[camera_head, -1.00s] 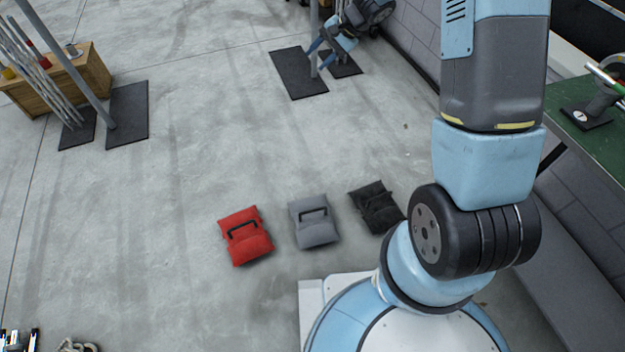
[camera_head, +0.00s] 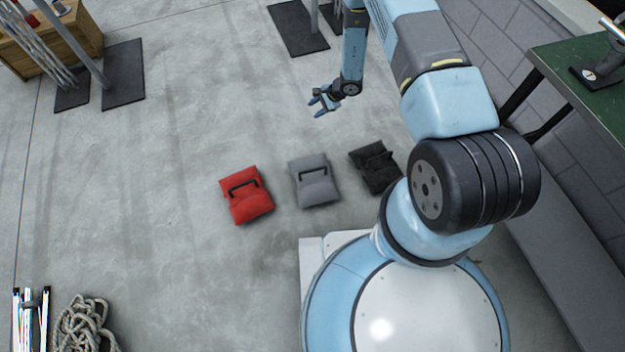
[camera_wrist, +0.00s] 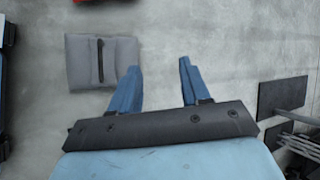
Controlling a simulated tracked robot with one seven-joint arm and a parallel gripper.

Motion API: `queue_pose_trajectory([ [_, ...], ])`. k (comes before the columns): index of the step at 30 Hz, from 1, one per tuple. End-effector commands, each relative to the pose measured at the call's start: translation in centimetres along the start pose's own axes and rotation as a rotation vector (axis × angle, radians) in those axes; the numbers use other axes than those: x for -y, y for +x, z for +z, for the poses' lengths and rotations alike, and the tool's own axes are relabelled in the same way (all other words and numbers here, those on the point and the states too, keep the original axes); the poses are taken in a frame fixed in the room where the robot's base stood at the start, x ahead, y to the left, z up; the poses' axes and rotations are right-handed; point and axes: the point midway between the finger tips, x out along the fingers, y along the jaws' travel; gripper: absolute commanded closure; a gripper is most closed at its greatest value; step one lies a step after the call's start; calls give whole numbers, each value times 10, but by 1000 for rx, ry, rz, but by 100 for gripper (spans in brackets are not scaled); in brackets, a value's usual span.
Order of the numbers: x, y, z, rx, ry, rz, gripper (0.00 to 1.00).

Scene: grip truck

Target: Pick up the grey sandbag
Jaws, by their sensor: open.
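The grey sandbag (camera_head: 315,185) lies flat on the concrete floor between a red sandbag (camera_head: 246,197) and a black sandbag (camera_head: 375,168). It has a dark strap handle across its top. My gripper (camera_head: 318,103) is open and empty, above the floor and beyond the grey sandbag in the head view. Its two blue fingers (camera_wrist: 160,85) show clearly in the wrist view, with bare floor between them.
Dark mats with poles lie at the far left (camera_head: 122,75) and top (camera_head: 296,28). A wooden crate (camera_head: 60,40) is at the upper left, coiled rope (camera_head: 82,325) at the lower left. A green-topped table (camera_head: 575,60) stands at the right. The floor left of the bags is clear.

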Motion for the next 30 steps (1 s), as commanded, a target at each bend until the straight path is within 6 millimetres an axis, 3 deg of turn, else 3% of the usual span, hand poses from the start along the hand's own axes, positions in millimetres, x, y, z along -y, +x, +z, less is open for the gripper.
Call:
queue_pose_trajectory([
  [1,-22,19,-8,-10,29,14,53],
  [6,-86,68,-31,-53,116,48,53],
  [12,-154,109,-50,-103,196,84,53],
  [15,-177,121,-55,-120,222,96,53],
  [23,-198,140,-61,-135,243,106,53],
  [30,-203,179,-65,-135,242,106,53],
])
